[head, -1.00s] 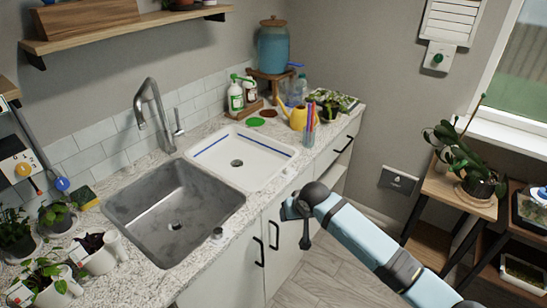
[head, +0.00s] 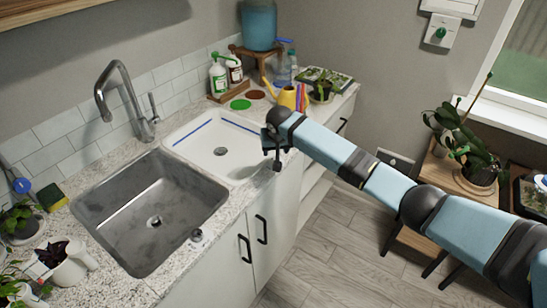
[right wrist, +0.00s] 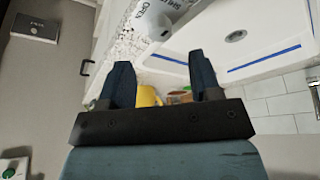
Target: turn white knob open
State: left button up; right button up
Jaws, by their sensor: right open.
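The white knob (right wrist: 153,20) shows in the right wrist view at the top, on the speckled counter beside the white basin. Lettering on it reads OPEN, and more lettering is cut off or tilted. In the head view the knob cannot be made out; my right arm is in front of that stretch of counter edge. My right gripper (head: 277,163) is at the front edge of the white basin. In the right wrist view my right gripper (right wrist: 160,62) is open, with nothing between its fingers and the knob just past the fingertips. My left gripper is in neither view.
The white basin (head: 240,165) with a blue stripe lies beside the steel sink (head: 130,235). A small metal knob (head: 196,235) stands at the sink's front edge. A yellow watering can (head: 287,98) and bottles stand behind. The floor in front is clear.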

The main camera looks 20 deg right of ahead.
aim_at(274, 158)
jog(key=x, duration=0.7)
jog(key=shift+w+f, duration=0.1)
jog(key=shift+w, duration=0.05)
jog(key=c, duration=0.9)
